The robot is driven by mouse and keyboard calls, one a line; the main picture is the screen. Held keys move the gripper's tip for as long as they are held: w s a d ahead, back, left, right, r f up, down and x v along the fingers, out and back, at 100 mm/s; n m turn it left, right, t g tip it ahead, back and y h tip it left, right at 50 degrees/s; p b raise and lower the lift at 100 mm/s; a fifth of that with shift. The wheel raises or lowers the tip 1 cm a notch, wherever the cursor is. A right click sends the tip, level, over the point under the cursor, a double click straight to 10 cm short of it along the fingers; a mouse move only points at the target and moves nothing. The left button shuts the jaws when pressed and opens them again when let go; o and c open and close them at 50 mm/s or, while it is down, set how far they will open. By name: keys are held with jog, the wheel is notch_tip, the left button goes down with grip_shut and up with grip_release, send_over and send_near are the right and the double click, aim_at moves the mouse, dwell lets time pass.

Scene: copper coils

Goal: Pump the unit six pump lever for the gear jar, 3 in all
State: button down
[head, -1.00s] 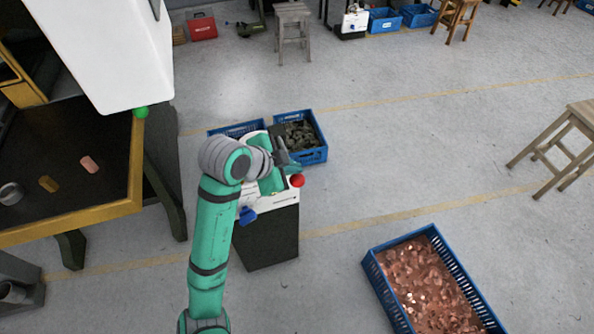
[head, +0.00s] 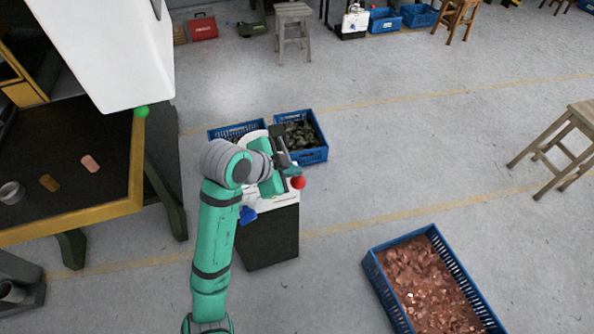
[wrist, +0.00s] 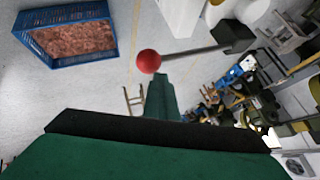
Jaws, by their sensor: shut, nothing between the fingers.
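The pump lever shows in the head view as a red ball knob (head: 298,182) at the right side of a white-topped unit (head: 275,218) on a dark base. In the wrist view the same red ball (wrist: 149,61) sits on a thin grey rod running right to a dark block. My gripper (head: 284,160) is above the unit, just up and left of the ball. It is shut and empty. In the wrist view its green and black parts fill the bottom. Whether it touches the lever I cannot tell. I cannot make out a gear jar.
A blue crate of dark parts (head: 325,147) stands behind the unit, with another beside it. A blue crate of copper pieces (head: 374,270) lies on the floor at right. A yellow-edged table (head: 70,222) is at left, a wooden stool (head: 552,150) far right. Floor between is clear.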

aim_at(295, 181)
jog(key=shift+d+f, duration=0.25)
jog(key=shift+f, duration=0.4)
dwell(0.5)
jog(key=shift+s+a+f, duration=0.1)
jog(key=shift+a+f, duration=0.15)
jog(key=shift+s+d+f, duration=0.1)
jog(key=shift+d+f, duration=0.1)
jog(key=shift+f, duration=0.1)
dwell(0.5)
jog(key=shift+f, duration=0.45)
dwell(0.4)
jog(key=shift+a+f, duration=0.15)
jog(key=shift+f, duration=0.15)
dwell(0.3)
jog(key=shift+s+d+f, duration=0.1)
jog(key=shift+d+f, duration=0.05)
jog(key=shift+d, duration=0.05)
dwell(0.4)
dwell(0.3)
